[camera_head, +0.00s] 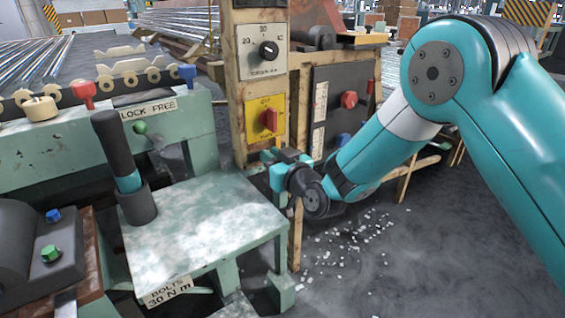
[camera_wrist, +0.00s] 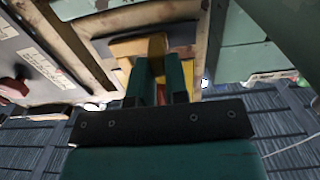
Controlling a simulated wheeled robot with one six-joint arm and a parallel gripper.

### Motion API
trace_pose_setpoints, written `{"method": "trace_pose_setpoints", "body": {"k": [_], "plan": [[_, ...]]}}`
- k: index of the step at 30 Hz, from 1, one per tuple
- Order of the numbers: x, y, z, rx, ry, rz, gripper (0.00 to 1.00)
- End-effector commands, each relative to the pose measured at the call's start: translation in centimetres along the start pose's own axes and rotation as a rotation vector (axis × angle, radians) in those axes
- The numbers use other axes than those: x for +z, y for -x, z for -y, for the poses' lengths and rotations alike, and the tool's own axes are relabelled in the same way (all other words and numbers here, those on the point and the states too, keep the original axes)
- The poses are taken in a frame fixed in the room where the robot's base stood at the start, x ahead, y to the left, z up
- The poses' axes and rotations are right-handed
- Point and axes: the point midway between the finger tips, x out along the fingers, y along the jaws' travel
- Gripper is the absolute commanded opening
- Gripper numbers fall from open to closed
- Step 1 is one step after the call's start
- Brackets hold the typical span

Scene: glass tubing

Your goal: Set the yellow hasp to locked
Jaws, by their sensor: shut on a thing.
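The yellow hasp (camera_wrist: 157,44) shows in the wrist view as a small upright yellow piece at my fingertips, beside a flat tan-yellow part. My gripper (camera_wrist: 159,68) is shut on it, one teal finger on each side. In the head view my gripper (camera_head: 280,160) is at the wooden post, just below the yellow plate with a red knob (camera_head: 269,119). There the gripper hides the hasp, so its exact setting cannot be told.
A grey dial box (camera_head: 262,52) is above the yellow plate. A dark panel with a red knob (camera_head: 348,99) stands to the right, close to my arm. A pale green bench (camera_head: 205,225) with a dark upright cylinder is at the left. White shards (camera_head: 345,240) litter the floor.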

Motion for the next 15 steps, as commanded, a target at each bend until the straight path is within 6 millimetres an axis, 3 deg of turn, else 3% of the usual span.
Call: {"method": "trace_pose_setpoints", "body": {"k": [9, 10, 12, 13, 15], "plan": [[0.00, -0.39, 0.49, -0.012, 0.003, 0.000, 0.00], [0.00, -0.39, 0.47, -0.011, 0.003, 0.000, 0.19], [0.00, -0.39, 0.45, -0.011, 0.003, 0.000, 0.35], [-0.01, -0.39, 0.47, -0.011, 0.003, 0.000, 0.40], [0.00, -0.39, 0.53, -0.012, 0.003, 0.000, 0.40]]}}
